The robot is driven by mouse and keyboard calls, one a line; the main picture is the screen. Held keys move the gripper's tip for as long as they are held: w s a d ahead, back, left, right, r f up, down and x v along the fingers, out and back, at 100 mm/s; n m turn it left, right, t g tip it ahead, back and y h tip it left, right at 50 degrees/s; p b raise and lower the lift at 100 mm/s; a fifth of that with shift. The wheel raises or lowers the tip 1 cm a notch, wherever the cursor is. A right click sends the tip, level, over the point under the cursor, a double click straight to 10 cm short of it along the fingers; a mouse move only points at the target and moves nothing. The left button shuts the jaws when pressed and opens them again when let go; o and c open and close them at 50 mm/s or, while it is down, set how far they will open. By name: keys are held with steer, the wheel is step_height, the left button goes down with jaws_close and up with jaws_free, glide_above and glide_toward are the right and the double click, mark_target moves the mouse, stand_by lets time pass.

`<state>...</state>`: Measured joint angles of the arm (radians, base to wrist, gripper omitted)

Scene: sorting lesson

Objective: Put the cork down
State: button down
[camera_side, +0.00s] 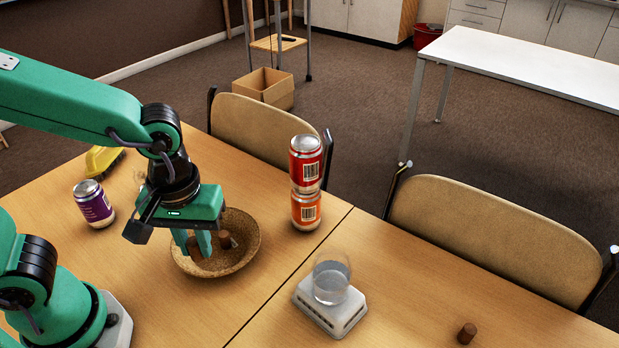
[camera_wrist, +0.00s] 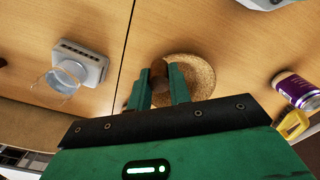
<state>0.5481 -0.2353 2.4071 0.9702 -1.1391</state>
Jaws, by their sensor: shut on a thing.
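My gripper (camera_side: 194,242) is low over a shallow round cork-coloured bowl (camera_side: 251,248) on the wooden table. Its fingers are shut on a brown cork (camera_side: 194,253), which shows between the fingertips in the wrist view (camera_wrist: 159,70). In the side view the held cork is partly hidden by the fingers, and I cannot tell whether it touches the bowl. A separate cork (camera_side: 467,333) stands on the table at the front right. The bowl also shows in the wrist view (camera_wrist: 204,75).
An orange can (camera_side: 306,211) with a red can (camera_side: 305,161) stacked on it stands right of the bowl. A purple can (camera_side: 93,205) and a yellow brush (camera_side: 103,160) are to the left. A glass (camera_side: 331,277) stands on a white scale-like block (camera_side: 336,318). Table right of it is mostly clear.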

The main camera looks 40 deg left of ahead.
mark_target(199, 255)
steer(key=shift+f, duration=1.65)
steer(key=shift+f, duration=0.1)
steer(key=w+a+f, duration=0.2)
steer(key=a, duration=0.1)
steer(key=w+a+f, duration=0.2)
steer(key=w+a, duration=0.1)
steer(key=w+a+f, duration=0.2)
steer(key=a, duration=0.1)
steer(key=shift+w+f, duration=0.15)
steer(key=shift+f, duration=0.25)
steer(key=shift+f, duration=2)
steer(key=shift+f, duration=0.15)
steer(key=c, duration=1.3)
jaws_free()
steer(key=shift+r, duration=0.2)
